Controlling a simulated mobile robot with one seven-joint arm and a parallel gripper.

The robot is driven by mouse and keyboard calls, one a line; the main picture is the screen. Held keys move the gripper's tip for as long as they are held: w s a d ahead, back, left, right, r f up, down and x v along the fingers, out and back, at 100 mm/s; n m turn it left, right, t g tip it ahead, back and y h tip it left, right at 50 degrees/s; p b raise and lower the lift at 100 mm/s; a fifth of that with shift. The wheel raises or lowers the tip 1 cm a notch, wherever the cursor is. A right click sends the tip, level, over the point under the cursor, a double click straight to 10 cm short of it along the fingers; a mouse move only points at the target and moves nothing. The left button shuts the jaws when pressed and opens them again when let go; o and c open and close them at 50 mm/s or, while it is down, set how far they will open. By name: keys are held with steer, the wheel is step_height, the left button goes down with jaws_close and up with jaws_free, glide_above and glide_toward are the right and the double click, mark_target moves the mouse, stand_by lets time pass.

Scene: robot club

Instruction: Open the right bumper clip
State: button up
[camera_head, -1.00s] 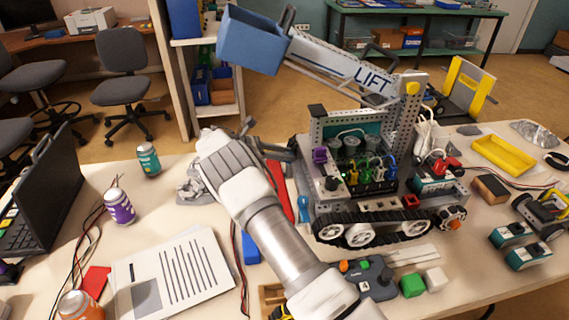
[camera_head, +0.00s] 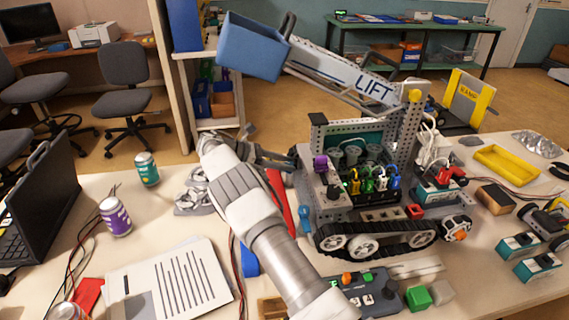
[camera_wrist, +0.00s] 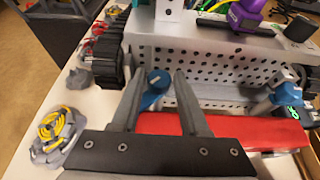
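The red bumper (camera_head: 280,200) stands along the near-left end of the tracked robot (camera_head: 375,225); in the wrist view the bumper (camera_wrist: 235,130) lies in front of a perforated grey plate. One blue clip (camera_wrist: 157,80) shows between and just beyond my fingertips, and a second blue clip (camera_wrist: 272,98) is to its right in that view. One blue clip (camera_head: 305,218) also shows in the head view. My gripper (camera_head: 292,158) is open at the robot's far-left corner; in the wrist view its fingers (camera_wrist: 158,76) are apart. I cannot tell whether they touch the clip.
The lift arm with its blue bucket (camera_head: 253,47) hangs above and behind my gripper. A purple part (camera_head: 321,163) sits on top of the robot. A controller (camera_head: 370,292), papers (camera_head: 170,280) and cables lie nearby.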

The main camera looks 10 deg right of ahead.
steer(key=shift+o, duration=1.4)
steer(key=shift+r+n+t+p, duration=0.25)
steer(key=shift+n+t+p, duration=0.05)
steer(key=shift+p, duration=0.55)
steer(key=shift+s+t+p, duration=0.1)
steer(key=shift+t+p, duration=0.2)
steer(key=shift+p, duration=0.2)
steer(key=n+t+p, duration=0.1)
steer(key=p, duration=0.2)
steer(key=n+t+p, duration=0.2)
steer(key=p, duration=0.1)
steer(key=n+t+y+p, duration=0.1)
steer(key=p, duration=0.3)
steer(key=shift+s+n+t, duration=0.25)
steer(key=shift+n+t, duration=0.05)
steer(key=shift+t, duration=0.1)
steer(key=n+t+y+p, duration=0.1)
steer(key=p, duration=0.2)
steer(key=n+t+y+p, duration=0.1)
steer(key=p, duration=0.2)
steer(key=n+t+y+p, duration=0.1)
steer(key=n+p, duration=0.1)
steer(key=p, duration=0.2)
steer(key=shift+s+d+t, duration=0.2)
steer(key=shift+d+t, duration=0.05)
steer(key=shift+t, duration=0.05)
